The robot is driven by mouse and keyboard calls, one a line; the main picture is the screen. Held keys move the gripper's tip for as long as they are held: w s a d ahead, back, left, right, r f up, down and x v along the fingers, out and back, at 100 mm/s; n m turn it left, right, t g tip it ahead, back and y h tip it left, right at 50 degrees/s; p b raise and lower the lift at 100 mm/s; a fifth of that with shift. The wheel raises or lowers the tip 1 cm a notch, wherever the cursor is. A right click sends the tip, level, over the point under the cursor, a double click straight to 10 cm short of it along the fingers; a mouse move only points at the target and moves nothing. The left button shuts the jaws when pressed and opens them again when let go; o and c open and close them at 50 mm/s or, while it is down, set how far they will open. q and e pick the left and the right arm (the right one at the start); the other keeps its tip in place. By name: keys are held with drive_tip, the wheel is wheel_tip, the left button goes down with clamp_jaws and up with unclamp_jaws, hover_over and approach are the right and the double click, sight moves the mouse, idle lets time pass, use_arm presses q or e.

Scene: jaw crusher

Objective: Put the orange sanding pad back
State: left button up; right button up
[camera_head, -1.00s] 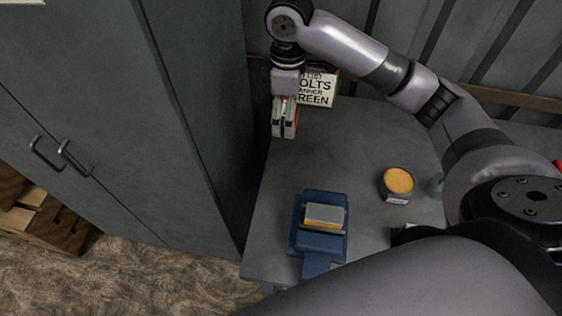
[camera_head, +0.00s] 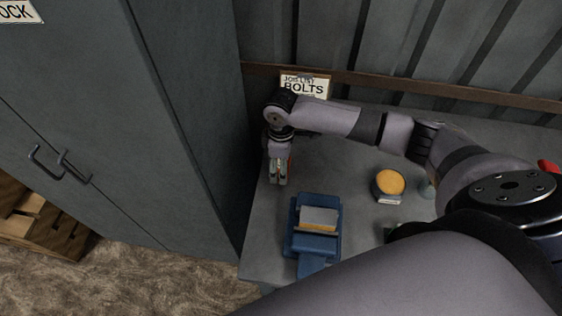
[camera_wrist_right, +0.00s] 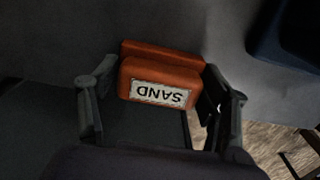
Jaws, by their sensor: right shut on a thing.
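The orange sanding pad (camera_wrist_right: 160,66) is a block with a white label reading SAND, upside down in the right wrist view. My right gripper (camera_wrist_right: 158,100) has a finger on each side of it and is shut on it. In the head view my right gripper (camera_head: 278,180) points down over the left end of the grey table (camera_head: 345,160), and the pad is nearly all hidden there. I cannot tell whether the pad touches the table. My left gripper is not in view.
A blue vise (camera_head: 314,243) with a grey-and-yellow block stands in front of the gripper. A grey cabinet (camera_head: 150,130) rises close on the left. A BOLTS sign (camera_head: 304,86) is at the back.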

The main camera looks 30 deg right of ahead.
drive_tip(key=shift+f, duration=0.15)
drive_tip(key=o, duration=1.1)
wheel_tip(320, 180, up, 12)
drive_tip(key=shift+r+b, duration=0.15)
drive_tip(key=shift+b, duration=0.6)
